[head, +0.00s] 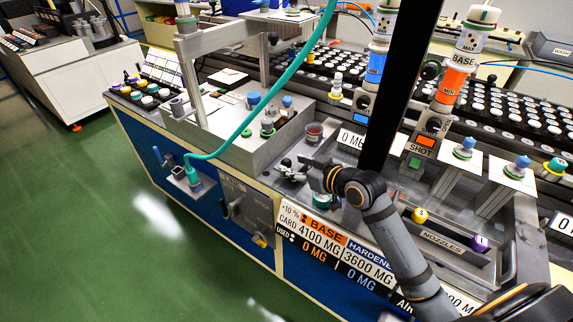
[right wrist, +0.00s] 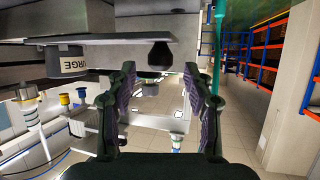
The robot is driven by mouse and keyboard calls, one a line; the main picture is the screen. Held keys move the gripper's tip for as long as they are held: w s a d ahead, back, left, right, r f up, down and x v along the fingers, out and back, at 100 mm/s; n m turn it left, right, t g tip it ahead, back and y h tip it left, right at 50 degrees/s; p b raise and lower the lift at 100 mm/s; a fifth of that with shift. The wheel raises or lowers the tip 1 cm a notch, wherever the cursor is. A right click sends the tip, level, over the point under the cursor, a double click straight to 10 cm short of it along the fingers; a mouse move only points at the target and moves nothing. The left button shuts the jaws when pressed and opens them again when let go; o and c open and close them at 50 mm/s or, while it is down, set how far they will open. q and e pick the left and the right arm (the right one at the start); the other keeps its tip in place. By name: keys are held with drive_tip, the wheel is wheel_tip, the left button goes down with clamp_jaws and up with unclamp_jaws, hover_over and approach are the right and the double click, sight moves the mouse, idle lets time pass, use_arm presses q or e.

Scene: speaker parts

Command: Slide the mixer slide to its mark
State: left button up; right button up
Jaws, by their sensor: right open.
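My right gripper (head: 290,169) is over the front of the grey bench, with its fingers pointing left. In the right wrist view my right gripper (right wrist: 160,77) is open, its two dark fingers apart and empty. A round black knob (right wrist: 160,55) shows beyond and between the fingertips, below a grey plate (right wrist: 130,40). I cannot tell whether the knob touches a finger. The knob may belong to the mixer slide, but I cannot make out the slide or its mark for certain. My left gripper is not in view.
A teal-rimmed cup (head: 322,200) stands under the right gripper, and a small cup (head: 314,132) stands behind it. A teal hose (head: 245,125) runs down to the left. A nozzle tray (head: 447,238) lies to the right. A PURGE label (right wrist: 72,65) is left of the knob.

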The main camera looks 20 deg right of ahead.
sight(289, 164)
drive_tip(key=x, duration=0.4)
drive_tip(key=shift+w+a+f, duration=0.1)
drive_tip(key=shift+w, duration=0.05)
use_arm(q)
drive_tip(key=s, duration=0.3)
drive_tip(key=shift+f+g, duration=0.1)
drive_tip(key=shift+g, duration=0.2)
use_arm(e)
drive_tip(key=c, duration=0.4)
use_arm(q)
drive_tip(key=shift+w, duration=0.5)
use_arm(e)
clamp_jaws()
